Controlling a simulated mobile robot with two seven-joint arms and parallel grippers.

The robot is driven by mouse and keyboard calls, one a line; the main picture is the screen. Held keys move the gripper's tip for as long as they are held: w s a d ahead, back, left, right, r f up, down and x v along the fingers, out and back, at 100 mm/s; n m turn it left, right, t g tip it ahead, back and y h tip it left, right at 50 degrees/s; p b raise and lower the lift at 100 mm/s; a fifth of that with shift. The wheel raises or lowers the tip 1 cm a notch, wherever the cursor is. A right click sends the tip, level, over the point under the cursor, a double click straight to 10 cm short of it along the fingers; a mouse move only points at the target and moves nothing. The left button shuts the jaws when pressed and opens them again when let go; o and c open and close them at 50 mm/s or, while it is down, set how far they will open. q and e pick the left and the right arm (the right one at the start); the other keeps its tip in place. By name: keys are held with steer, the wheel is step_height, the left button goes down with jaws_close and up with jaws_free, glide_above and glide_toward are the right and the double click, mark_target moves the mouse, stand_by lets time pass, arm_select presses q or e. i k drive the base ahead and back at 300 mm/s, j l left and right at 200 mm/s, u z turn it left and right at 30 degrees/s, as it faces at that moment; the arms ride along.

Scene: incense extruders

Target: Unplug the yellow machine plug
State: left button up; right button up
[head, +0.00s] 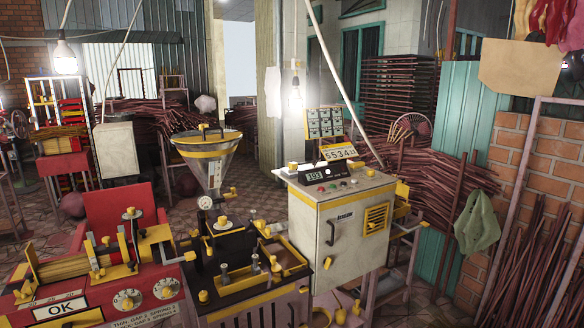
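Small yellow plug-like parts (340,316) show low at the bottom of the head view, below the control cabinet. They are too small to tell which is the plug or whether it sits in a socket. A red machine (75,305) marked OK, with dials, is at the lower left. Neither of my grippers is in view.
A red chair (123,213) stands behind the red machine. Bundles of dark sticks (440,190) fill the right and back. A brick wall (545,180) closes the right side. Hanging bulbs (65,58) hang overhead. Some tiled floor (262,185) shows behind the machines.

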mark_target(291, 165)
steer(key=i+l+u, duration=0.1)
steer(key=u, duration=1.15)
steer(key=l+u, duration=0.4)
steer(key=k+l+u, duration=0.15)
steer(key=l+u, duration=0.25)
steer(key=k+l+u, duration=0.15)
steer(key=l, duration=0.15)
steer(key=l+u, duration=0.15)
steer(key=l, duration=0.15)
steer(key=k+l+u, duration=0.2)
steer(key=k+l, duration=0.25)
steer(key=l, duration=0.2)
steer(key=k+l+u, duration=0.1)
steer(key=l, duration=0.4)
steer(key=k+l, duration=0.6)
steer(key=l, duration=0.3)
steer(key=u, duration=0.05)
